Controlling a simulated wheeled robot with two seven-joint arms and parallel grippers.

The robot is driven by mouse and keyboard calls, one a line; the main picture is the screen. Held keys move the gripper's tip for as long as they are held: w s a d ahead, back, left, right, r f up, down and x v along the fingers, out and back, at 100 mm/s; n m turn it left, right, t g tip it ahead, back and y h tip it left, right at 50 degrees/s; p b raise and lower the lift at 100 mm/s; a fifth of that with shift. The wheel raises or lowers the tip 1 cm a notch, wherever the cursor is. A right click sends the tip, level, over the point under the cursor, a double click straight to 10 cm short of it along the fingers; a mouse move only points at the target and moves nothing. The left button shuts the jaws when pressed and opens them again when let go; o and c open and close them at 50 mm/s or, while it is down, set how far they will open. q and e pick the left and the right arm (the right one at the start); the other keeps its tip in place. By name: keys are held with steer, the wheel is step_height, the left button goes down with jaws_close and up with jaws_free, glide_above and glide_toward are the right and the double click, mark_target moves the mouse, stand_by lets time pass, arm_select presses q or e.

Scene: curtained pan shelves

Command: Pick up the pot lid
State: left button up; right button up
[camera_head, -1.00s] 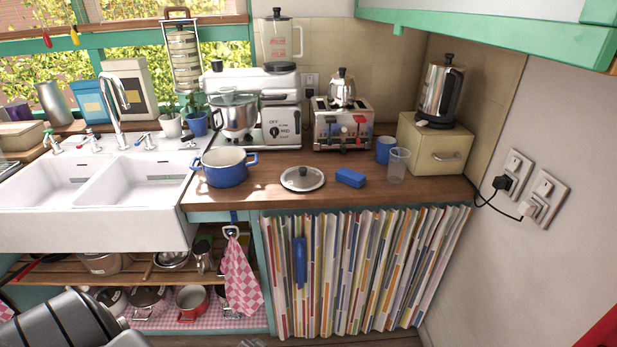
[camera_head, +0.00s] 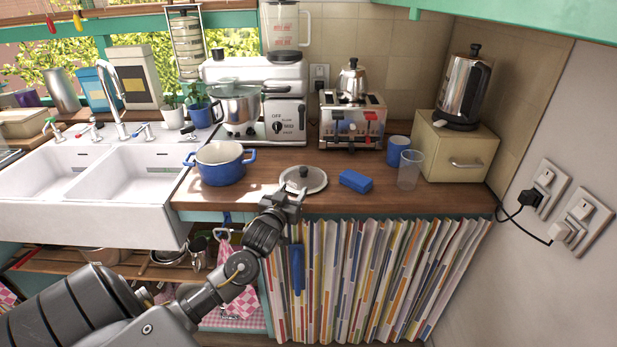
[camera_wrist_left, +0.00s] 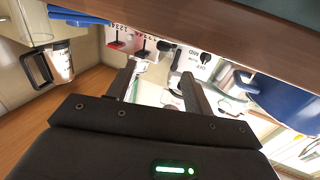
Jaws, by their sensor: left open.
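The pot lid (camera_head: 312,181) is a round silver-rimmed lid with a dark knob. It lies flat on the wooden counter, between the blue pot and the blue sponge. My left gripper (camera_head: 291,193) is at the counter's front edge, its open fingers in front of the lid and overlapping its near-left side in the head view. I cannot tell whether they touch it. In the left wrist view the two fingers (camera_wrist_left: 160,84) stand apart, and I cannot make out the lid there. My right gripper is not in view.
The blue pot (camera_head: 221,169) stands left of the lid, and the blue sponge (camera_head: 356,181) lies right. A clear cup (camera_head: 409,170) and blue mug (camera_head: 397,150) stand farther right. The toaster (camera_head: 352,127) and mixer are behind. Curtained shelves (camera_head: 370,275) are below the counter.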

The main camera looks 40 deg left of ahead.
mark_target(302, 172)
arm_select(q)
steer(key=shift+w+a+r, duration=0.25)
steer(key=shift+r, duration=0.1)
steer(key=x, duration=0.2)
steer(key=p+x, duration=0.1)
steer(key=x, duration=0.1)
steer(key=shift+d+f, duration=0.1)
steer(key=shift+f, duration=0.15)
steer(key=shift+w, duration=0.15)
steer(key=shift+r, duration=0.1)
steer(key=shift+w+a+r+p, duration=0.1)
steer(key=shift+w+a+p, duration=0.2)
steer(key=shift+a, duration=0.1)
steer(key=x, duration=0.2)
steer(key=p+x, duration=0.1)
steer(key=x, duration=0.1)
steer(key=shift+a+f, duration=0.15)
steer(key=shift+f, duration=0.2)
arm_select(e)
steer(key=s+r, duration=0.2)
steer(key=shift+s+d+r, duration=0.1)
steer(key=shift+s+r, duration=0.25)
arm_select(q)
jaws_close()
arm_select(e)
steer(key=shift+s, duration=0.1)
